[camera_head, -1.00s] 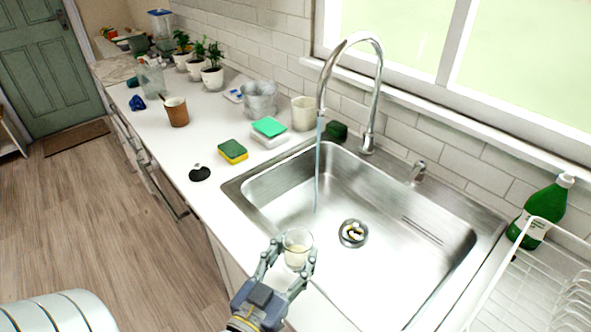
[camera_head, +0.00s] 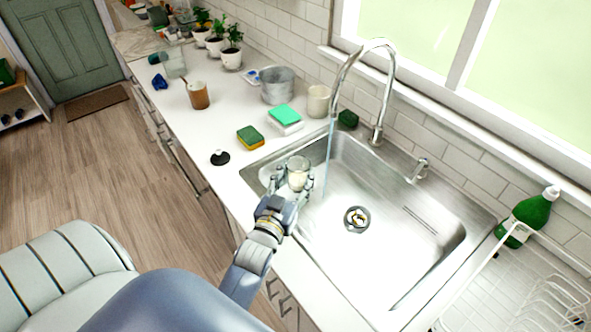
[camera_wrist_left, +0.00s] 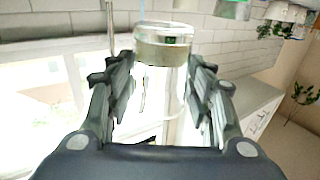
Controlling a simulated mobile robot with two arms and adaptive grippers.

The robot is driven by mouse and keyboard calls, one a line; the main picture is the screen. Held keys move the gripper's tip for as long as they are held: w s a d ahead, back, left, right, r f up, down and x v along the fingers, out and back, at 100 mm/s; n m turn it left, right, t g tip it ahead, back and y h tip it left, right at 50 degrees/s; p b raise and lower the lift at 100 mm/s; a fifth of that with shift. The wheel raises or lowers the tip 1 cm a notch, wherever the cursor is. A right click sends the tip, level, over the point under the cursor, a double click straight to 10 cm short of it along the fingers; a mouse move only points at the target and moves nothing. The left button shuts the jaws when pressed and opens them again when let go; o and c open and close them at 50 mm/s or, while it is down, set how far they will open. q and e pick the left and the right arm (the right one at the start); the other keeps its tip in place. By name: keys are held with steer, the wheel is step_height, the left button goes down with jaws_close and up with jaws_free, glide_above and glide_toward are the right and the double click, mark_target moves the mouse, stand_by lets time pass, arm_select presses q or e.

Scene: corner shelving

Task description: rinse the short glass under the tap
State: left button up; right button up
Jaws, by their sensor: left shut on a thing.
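The short glass (camera_head: 298,172) is clear, with something pale inside, and looks upright. My left gripper (camera_head: 291,184) is shut on it and holds it over the near left part of the sink. In the left wrist view the glass (camera_wrist_left: 163,42) shows between the fingers (camera_wrist_left: 161,85). The tap (camera_head: 376,90) is a tall silver arch at the back of the sink (camera_head: 400,215). A thin stream of water (camera_head: 329,155) falls from it, just right of the glass; the glass appears beside the stream, not under it. My right gripper is not in view.
A green and yellow sponge (camera_head: 250,137), a green-topped sponge (camera_head: 285,117) and a cream cup (camera_head: 318,100) stand left of the sink. A green bottle (camera_head: 528,217) and a white dish rack (camera_head: 480,270) are at the right. The basin is mostly clear.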

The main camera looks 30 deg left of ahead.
arm_select(q)
steer(key=shift+w+b, duration=0.35)
steer(key=shift+w, duration=0.25)
steer(key=w+f+b, duration=0.2)
steer(key=w+b, duration=0.5)
steer(key=w, duration=0.6)
steer(key=shift+d+f, duration=0.3)
steer(key=shift+d, duration=0.05)
steer(key=shift+d, duration=0.2)
steer(key=shift+d, duration=0.4)
steer(key=shift+a, duration=0.15)
steer(key=shift+a+p, duration=0.35)
steer(key=shift+a, duration=0.15)
steer(key=shift+d, duration=0.2)
